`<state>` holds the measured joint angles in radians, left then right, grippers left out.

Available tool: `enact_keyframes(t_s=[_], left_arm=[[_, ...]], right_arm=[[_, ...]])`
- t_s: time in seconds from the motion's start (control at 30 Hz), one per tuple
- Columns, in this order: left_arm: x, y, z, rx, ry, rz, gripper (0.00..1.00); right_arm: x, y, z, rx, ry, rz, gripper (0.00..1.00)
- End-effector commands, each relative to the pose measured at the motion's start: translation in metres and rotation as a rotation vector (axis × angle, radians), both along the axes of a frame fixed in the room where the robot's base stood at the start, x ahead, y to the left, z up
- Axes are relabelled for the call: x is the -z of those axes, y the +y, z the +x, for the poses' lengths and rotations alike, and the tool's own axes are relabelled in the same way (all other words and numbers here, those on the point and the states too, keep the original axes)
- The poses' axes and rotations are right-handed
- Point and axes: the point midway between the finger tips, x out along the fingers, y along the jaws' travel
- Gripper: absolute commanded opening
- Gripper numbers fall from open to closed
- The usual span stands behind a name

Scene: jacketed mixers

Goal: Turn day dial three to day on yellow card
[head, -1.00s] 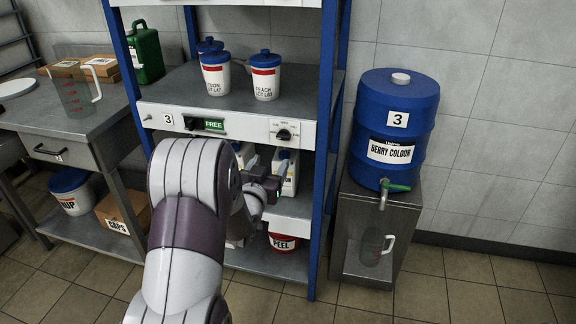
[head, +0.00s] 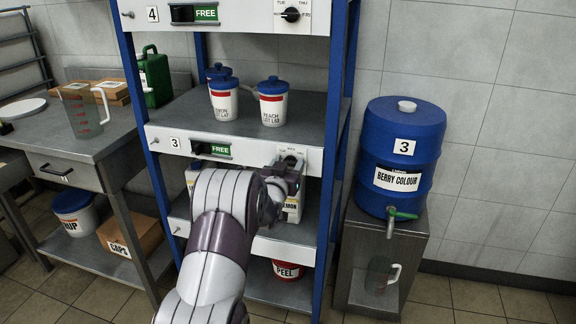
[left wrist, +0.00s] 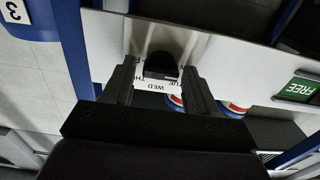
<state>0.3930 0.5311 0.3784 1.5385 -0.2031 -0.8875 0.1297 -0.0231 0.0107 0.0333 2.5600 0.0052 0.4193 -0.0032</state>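Day dial three is a black knob (left wrist: 160,65) on the white strip marked 3 (head: 232,150). In the head view it is mostly hidden behind my left gripper (head: 288,172). In the left wrist view my left gripper (left wrist: 160,80) is open, one finger on each side of the knob, with small gaps seeming to show. Day letters such as WED show upside down by the knob; the dial's setting cannot be told. My right gripper is not in view. No yellow card is in view.
Another dial (head: 291,14) sits on the strip marked 4 above. Two red-banded tubs (head: 273,105) are nearby on the shelf, with another behind. A blue shelf post (head: 335,120) stands just right of the dial. A blue barrel (head: 398,150) stands further right.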

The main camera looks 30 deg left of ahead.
Motion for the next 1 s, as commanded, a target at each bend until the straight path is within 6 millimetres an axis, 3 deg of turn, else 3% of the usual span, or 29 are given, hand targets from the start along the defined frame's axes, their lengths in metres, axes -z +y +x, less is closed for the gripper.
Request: enact_keyframes(t_s=[0.03,0.13,0.57,1.0], left_arm=[[0.000,0.000,0.000,0.000,0.000,0.000,0.40],[0.000,0.000,0.000,0.000,0.000,0.000,0.10],[0.002,0.000,0.000,0.000,0.018,0.078,0.10],[0.004,-0.002,0.000,0.000,0.105,0.441,0.10]], right_arm=[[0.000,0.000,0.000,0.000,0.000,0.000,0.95],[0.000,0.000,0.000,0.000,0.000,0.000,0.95],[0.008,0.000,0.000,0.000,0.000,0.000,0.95],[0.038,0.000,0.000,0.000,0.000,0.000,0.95]])
